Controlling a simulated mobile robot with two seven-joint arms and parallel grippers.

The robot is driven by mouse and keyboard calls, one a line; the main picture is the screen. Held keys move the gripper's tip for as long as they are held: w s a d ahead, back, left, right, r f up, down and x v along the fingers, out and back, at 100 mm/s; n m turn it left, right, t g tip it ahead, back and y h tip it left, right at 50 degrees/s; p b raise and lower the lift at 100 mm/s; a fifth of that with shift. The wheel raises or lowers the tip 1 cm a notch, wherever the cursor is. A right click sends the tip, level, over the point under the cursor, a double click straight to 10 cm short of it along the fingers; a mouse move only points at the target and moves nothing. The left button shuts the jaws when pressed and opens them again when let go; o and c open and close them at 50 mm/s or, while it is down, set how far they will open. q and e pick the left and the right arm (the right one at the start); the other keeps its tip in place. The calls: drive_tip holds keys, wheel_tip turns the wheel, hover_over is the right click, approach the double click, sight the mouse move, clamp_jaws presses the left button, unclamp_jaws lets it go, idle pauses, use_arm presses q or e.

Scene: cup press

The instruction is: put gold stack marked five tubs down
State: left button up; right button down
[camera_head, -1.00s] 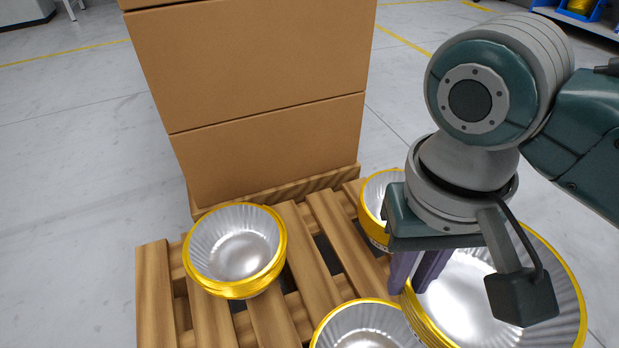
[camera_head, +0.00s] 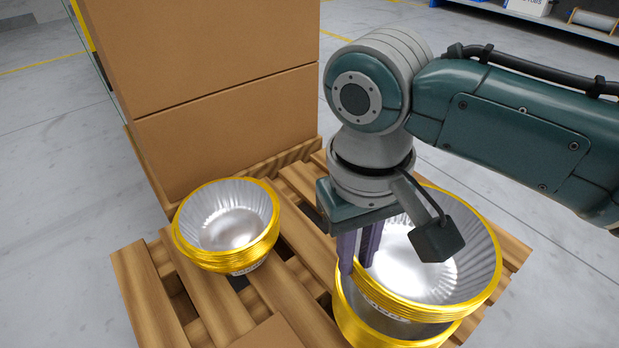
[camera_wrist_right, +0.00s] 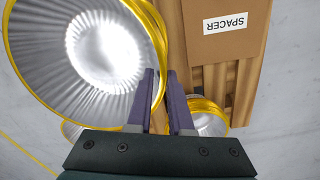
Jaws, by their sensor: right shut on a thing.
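A large gold-rimmed stack of silver fluted tubs (camera_head: 478,268) is at the right in the head view, with a small label too blurred to read. My right gripper (camera_head: 352,262) is shut on its near-left rim. In the right wrist view the stack (camera_wrist_right: 50,58) fills the left, and the fingers (camera_wrist_right: 163,78) straddle its rim. A second gold stack (camera_head: 385,333) shows partly below the held one; whether they touch is unclear. Another gold stack (camera_head: 225,238) stands apart at the left, its label unreadable. My left gripper is not in view.
The stacks are over a slatted wooden pallet (camera_head: 140,290). Tall cardboard boxes (camera_head: 225,130) stand at its back. A cardboard piece marked SPACER (camera_wrist_right: 225,50) shows in the wrist view. Bare slats lie between the left stack and my gripper.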

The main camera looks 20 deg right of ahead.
wheel_tip(320, 180, down, 8)
drive_tip(key=b, duration=0.4)
drive_tip(key=shift+a+r+b, duration=0.1)
drive_tip(key=shift+r+b, duration=0.15)
drive_tip(key=shift+b, duration=0.1)
drive_tip(key=shift+r, duration=0.2)
drive_tip(key=shift+f, duration=0.15)
drive_tip(key=c, duration=0.8)
unclamp_jaws()
drive_tip(key=shift+f, duration=0.1)
